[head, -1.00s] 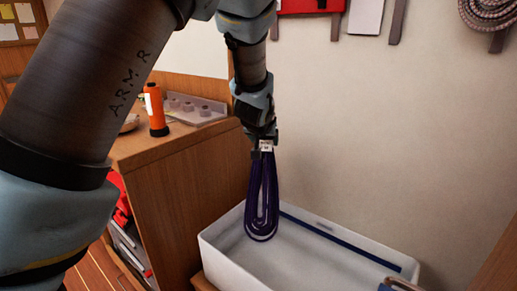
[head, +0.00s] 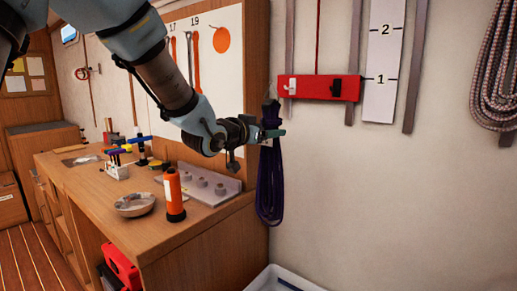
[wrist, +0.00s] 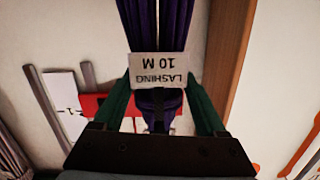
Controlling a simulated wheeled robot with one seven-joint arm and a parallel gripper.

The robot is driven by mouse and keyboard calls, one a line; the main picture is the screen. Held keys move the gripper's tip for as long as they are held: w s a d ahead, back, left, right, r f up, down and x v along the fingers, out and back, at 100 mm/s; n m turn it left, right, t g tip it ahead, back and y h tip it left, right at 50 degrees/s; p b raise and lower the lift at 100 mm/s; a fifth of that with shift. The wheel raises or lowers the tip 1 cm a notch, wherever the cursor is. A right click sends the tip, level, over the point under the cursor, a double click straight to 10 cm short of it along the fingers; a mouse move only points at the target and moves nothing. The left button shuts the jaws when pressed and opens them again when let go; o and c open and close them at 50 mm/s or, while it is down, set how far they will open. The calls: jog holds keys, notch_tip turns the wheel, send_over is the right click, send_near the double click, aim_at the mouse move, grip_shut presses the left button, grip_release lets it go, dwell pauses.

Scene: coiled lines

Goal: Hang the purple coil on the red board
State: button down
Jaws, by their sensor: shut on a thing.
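The purple coil (head: 270,185) hangs down from my gripper (head: 272,134) in the head view, in front of the wall by the end of the workbench. In the wrist view my gripper (wrist: 160,105) is shut on the coil (wrist: 155,30), with its white tag reading "LASHING 10 M" (wrist: 158,70) between the green fingers. The red board (head: 318,88) is on the wall just right of and above my gripper. It bears a light hook (head: 291,86) at its left and a black one (head: 336,88) at its right. In the wrist view the board (wrist: 92,105) is partly hidden behind my gripper.
A white board numbered 1 and 2 (head: 383,65) is right of the red board. A pale rope coil (head: 497,75) hangs at far right. The workbench (head: 190,228) holds an orange flashlight (head: 174,195) and a bowl (head: 134,204). A white bin (head: 285,280) is below.

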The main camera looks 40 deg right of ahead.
jog(key=shift+a+r, duration=0.1)
jog(key=shift+r, duration=0.6)
jog(key=x, duration=0.9)
jog(key=shift+d+f, duration=0.25)
jog(key=shift+f, duration=0.15)
dwell(0.8)
grip_release()
jog(key=shift+f, duration=0.15)
